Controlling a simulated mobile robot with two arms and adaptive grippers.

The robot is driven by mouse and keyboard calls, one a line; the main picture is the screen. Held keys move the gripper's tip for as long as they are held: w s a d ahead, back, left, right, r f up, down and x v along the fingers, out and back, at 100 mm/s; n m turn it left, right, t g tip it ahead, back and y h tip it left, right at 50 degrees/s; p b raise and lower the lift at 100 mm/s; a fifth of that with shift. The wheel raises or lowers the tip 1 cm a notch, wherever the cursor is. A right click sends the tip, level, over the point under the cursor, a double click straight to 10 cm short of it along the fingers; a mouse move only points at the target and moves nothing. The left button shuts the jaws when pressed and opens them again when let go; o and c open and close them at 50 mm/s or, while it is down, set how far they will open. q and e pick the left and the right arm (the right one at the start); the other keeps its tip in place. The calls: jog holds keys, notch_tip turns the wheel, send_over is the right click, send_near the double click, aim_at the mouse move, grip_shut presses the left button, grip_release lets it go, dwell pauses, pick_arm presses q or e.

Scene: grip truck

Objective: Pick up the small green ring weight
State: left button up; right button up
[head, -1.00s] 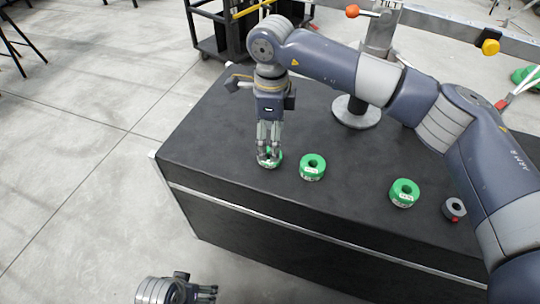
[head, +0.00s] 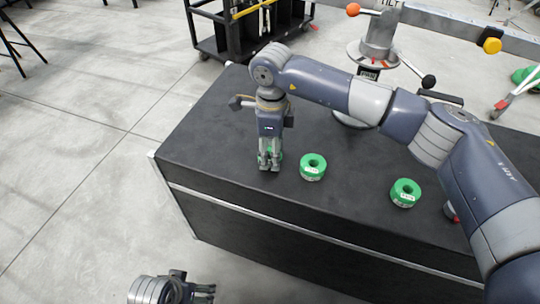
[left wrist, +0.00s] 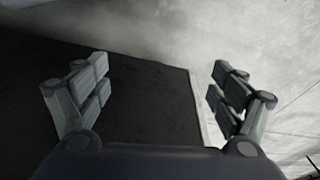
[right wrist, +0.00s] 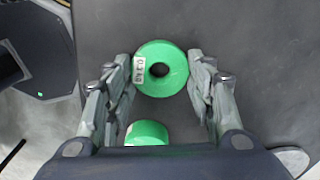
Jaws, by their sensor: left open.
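The small green ring weight (right wrist: 165,52) with a white label lies between the fingertips of my right gripper (right wrist: 162,70) in the right wrist view. The fingers are drawn in against both sides of it. In the head view my right gripper (head: 269,166) points down at the left end of the dark case top and hides most of this ring. A second green ring (head: 312,167) stands just right of it. A third green ring (head: 404,193) is farther right. My left gripper (head: 208,293) is open and empty, low beside the case.
The black case (head: 215,135) has a pale metal edge along its front. A metal stand (head: 378,40) with a round base rises at the back, near my right arm. A black cart (head: 225,32) stands behind. Grey floor lies open at left.

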jog(key=shift+r, duration=0.15)
jog(key=shift+r, duration=0.25)
jog(key=r, duration=0.3)
jog(key=shift+s, duration=0.3)
jog(key=s+r, duration=0.1)
jog(key=s, duration=1.3)
pick_arm(q)
jog(key=s+f+p, duration=0.3)
jog(key=f+p, duration=0.1)
jog(key=f, duration=0.9)
jog(key=shift+s+a+f+g, duration=0.15)
jog(key=shift+f+g, duration=0.1)
jog(key=shift+g, duration=0.05)
pick_arm(e)
notch_tip(320, 180, up, 8)
jog(key=s, duration=0.1)
jog(key=shift+s+a+f, duration=0.15)
jog(key=shift+s+a, duration=0.05)
jog(key=shift+a, duration=0.15)
